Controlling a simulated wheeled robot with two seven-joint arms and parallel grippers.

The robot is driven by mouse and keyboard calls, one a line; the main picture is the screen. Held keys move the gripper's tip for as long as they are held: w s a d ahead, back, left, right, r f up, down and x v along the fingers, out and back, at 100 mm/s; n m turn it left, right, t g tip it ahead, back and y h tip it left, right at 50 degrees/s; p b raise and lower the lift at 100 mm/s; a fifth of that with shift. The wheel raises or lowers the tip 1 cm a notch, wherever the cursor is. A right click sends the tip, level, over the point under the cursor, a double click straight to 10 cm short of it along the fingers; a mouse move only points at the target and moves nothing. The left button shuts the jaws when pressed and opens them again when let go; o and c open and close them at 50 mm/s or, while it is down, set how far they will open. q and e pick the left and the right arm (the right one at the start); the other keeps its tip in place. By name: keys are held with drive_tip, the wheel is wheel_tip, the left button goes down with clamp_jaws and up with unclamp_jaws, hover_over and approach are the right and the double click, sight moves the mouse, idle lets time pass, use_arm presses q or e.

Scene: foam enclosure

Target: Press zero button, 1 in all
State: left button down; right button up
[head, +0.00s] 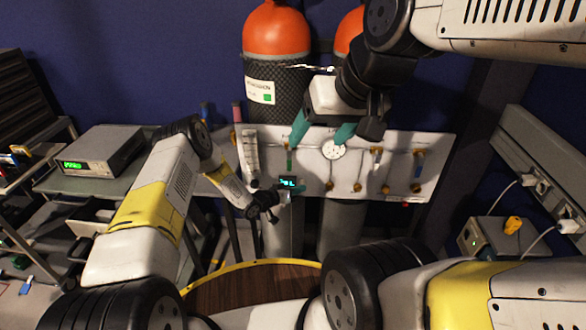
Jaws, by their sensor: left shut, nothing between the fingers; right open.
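A small dark digital display (288,181) with lit green-blue characters is mounted on the pale wall panel (437,150) in the head view. The zero button itself is too small to make out. My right gripper (322,134) is open and empty, higher up in front of the panel. Its teal fingers are spread on either side, above the display and near a round white gauge (334,149).
Two orange-topped gas cylinders (276,32) stand behind the panel. Several valves and fittings line the panel. A bench instrument (103,150) with a green readout is at the left. Another boxed device (488,238) with cables stands at the right. A round wooden top (245,290) is below.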

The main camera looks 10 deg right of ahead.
use_arm(q)
drive_tip(key=shift+w, duration=0.1)
drive_tip(key=shift+w+d, duration=0.1)
drive_tip(key=shift+w, duration=0.2)
drive_tip(key=shift+w+d, duration=0.1)
drive_tip(key=shift+w, duration=0.25)
idle(1.0)
drive_tip(key=shift+s+a, duration=0.2)
drive_tip(key=shift+s, duration=0.55)
drive_tip(key=shift+s+a, duration=0.25)
drive_tip(key=shift+s, duration=0.55)
drive_tip(key=shift+s+a, duration=0.2)
drive_tip(key=shift+s, duration=0.65)
drive_tip(key=shift+s+a, duration=0.25)
drive_tip(key=shift+s, duration=0.55)
